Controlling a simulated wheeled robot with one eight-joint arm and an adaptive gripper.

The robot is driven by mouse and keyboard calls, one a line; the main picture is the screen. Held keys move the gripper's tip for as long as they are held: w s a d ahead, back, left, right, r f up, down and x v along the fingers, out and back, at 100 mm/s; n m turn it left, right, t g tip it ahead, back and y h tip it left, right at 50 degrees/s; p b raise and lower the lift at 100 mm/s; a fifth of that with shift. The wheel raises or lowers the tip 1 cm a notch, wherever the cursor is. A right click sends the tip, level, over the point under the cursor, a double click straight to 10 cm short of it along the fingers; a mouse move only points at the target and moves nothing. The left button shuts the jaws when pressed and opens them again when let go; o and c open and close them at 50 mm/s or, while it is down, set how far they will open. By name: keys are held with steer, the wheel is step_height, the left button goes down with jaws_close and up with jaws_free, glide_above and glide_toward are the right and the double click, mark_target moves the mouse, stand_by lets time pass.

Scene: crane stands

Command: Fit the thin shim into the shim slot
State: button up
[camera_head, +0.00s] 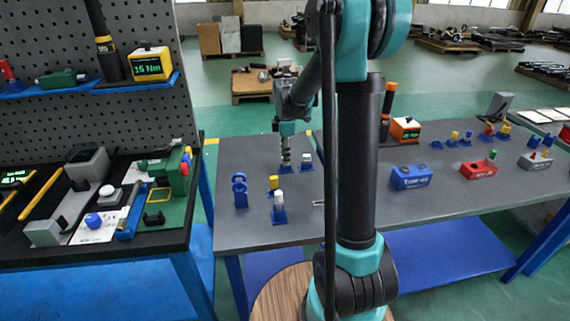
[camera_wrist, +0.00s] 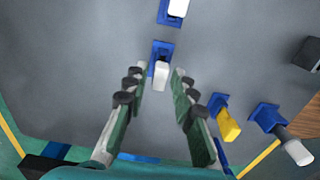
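My gripper (camera_head: 286,160) hangs above the grey table among the small blue stands. In the wrist view my gripper (camera_wrist: 160,82) is open, with its two green-and-grey fingers apart. A white-topped piece (camera_wrist: 162,76) on a blue stand (camera_wrist: 160,49) shows between the fingertips; I cannot tell whether they touch it. A blue block (camera_head: 410,177) with white lettering, right of my arm, may be the slot block, but its label is too small to read. I cannot pick out the thin shim for certain.
A yellow-topped piece (camera_wrist: 230,127) and another pale-topped piece (camera_wrist: 298,152) stand right of the fingers. A red block (camera_head: 478,170) and a grey block (camera_head: 535,161) sit farther right. An orange box (camera_head: 405,129) stands behind.

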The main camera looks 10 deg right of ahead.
jaws_close()
steer(key=shift+r, duration=2.75)
